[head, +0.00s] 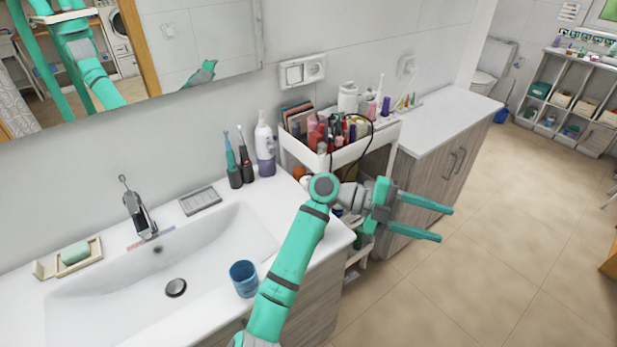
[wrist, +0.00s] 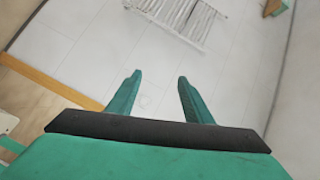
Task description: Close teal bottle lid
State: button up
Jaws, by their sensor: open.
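My gripper (head: 445,225) is open and empty in the head view. It points right, over the floor in front of the cabinet, to the right of the white cosmetics cart (head: 338,157). In the wrist view its two teal fingers (wrist: 160,76) are apart with nothing between them. I cannot make out a teal bottle or its lid for certain. The cart's top tray holds many crowded bottles and tubes, and my arm hides much of the lower shelves. A small green shape (head: 359,241) shows low on the cart beside my gripper, too unclear to name.
Electric toothbrushes (head: 232,165) and a white pump bottle (head: 264,145) stand at the back. A wooden cabinet (head: 428,170) stands right of the cart. The tiled floor at right is clear.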

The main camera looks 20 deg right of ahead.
jog(key=w+a+f+n+t+y, duration=0.1)
jog(key=w+a+t+y, duration=0.3)
jog(key=w, duration=0.3)
notch_tip(320, 180, up, 12)
jog(key=n+t+y, duration=0.6)
jog(key=y, duration=0.4)
send_over(308, 177)
notch_tip(308, 177, down, 10)
jog(key=shift+w+f, duration=0.15)
jog(key=shift+f, duration=0.1)
jog(key=shift+d, duration=0.1)
jog(key=c, duration=1.1)
